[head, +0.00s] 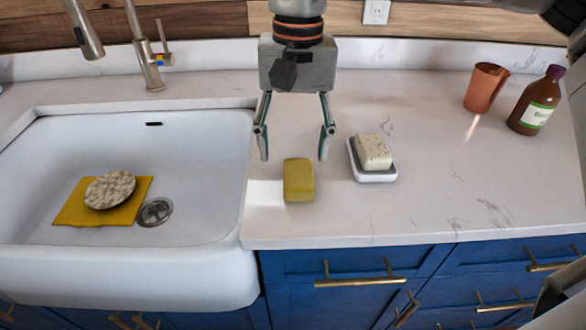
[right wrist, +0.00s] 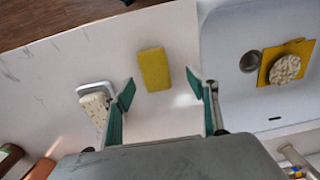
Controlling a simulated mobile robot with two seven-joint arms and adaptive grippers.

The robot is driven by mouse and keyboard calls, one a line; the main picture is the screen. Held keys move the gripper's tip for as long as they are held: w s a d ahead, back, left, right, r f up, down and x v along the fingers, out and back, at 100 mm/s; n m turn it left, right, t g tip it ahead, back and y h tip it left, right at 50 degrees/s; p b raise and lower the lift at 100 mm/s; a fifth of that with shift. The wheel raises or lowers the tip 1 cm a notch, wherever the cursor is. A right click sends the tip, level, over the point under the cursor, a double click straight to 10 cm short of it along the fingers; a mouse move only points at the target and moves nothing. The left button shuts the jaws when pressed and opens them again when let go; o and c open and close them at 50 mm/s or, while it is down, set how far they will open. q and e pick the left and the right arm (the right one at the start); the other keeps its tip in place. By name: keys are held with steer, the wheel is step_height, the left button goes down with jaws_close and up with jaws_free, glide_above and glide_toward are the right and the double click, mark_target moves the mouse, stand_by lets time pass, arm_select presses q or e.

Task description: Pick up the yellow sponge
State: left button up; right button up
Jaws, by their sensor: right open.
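The yellow sponge (head: 299,180) lies on the pale counter just right of the sink in the head view. My right gripper (head: 292,146) is open and empty, pointing down above the counter, with its fingertips around the sponge's far end in the picture. I cannot tell its exact height. In the right wrist view the sponge (right wrist: 154,70) lies beyond the fingertips and between their lines, apart from both fingers of the right gripper (right wrist: 163,92). My left gripper is not in view.
A white soap dish (head: 374,177) with a speckled bar (head: 373,152) is close right of the sponge. The sink (head: 200,215) on the left holds a yellow cloth (head: 75,210) and round scrubber (head: 109,190). A copper cup (head: 486,88) and brown bottle (head: 535,102) stand at right.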

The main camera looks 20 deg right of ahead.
mark_target(298, 170)
steer(key=shift+w+d+r, duration=0.25)
steer(key=shift+w+d, duration=0.15)
steer(key=shift+d, duration=0.15)
steer(key=shift+w+d+f, duration=0.1)
steer(key=shift+d, duration=0.05)
step_height(298, 170, down, 7)
steer(key=shift+f+b, duration=0.2)
steer(key=shift+b, duration=0.65)
steer(key=shift+r, duration=0.1)
steer(key=c, duration=1)
